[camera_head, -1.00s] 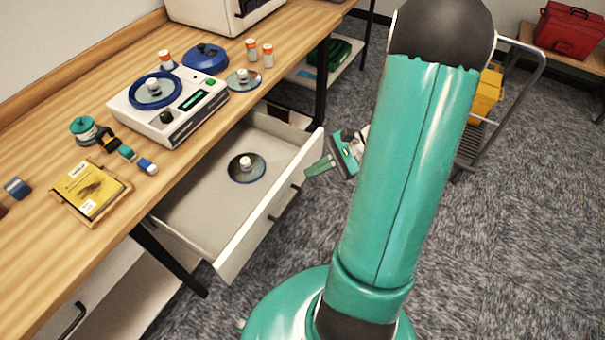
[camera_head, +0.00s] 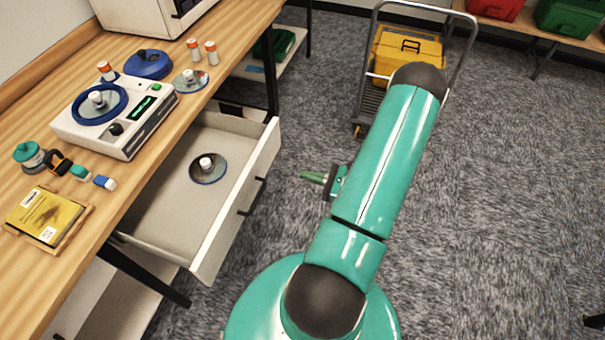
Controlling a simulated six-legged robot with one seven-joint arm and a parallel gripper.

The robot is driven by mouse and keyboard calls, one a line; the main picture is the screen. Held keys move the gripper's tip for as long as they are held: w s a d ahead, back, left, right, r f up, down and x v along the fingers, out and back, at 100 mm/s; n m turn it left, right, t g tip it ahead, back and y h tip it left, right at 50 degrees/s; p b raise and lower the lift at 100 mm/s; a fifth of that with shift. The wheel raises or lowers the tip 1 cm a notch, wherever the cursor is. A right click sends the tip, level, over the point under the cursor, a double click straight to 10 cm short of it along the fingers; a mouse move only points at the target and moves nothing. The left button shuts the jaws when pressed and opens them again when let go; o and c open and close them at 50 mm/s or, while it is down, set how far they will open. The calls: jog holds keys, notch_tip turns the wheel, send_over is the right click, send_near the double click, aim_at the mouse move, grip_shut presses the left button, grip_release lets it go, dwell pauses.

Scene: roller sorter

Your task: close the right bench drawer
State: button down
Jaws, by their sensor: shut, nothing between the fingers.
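The right bench drawer (camera_head: 139,218) is pulled out from under the wooden bench. My gripper (camera_head: 306,177) is shut and empty, to the right of the drawer front. It points left toward the drawer with a gap of bare floor in between. Part of the gripper is hidden behind my teal arm.
The bench top (camera_head: 150,190) carries a white device (camera_head: 115,115), a yellow booklet (camera_head: 45,215) and several small bottles. A trolley with a yellow case (camera_head: 408,52) stands at the back. Red and green boxes sit on a shelf at the upper right. Grey carpet is clear on the right.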

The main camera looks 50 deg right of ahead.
aim_at(264, 164)
jog(key=x, duration=1.1)
jog(key=shift+w+a, duration=0.15)
jog(key=shift+w, duration=0.1)
jog(key=shift+w, duration=0.1)
jog(key=x, duration=2.7)
jog(key=shift+a, duration=0.2)
jog(key=shift+w+a+r, duration=0.15)
jog(key=shift+w+r, duration=0.05)
jog(key=shift+w, duration=0.1)
jog(key=shift+w+a, duration=0.1)
jog(key=shift+w, duration=0.05)
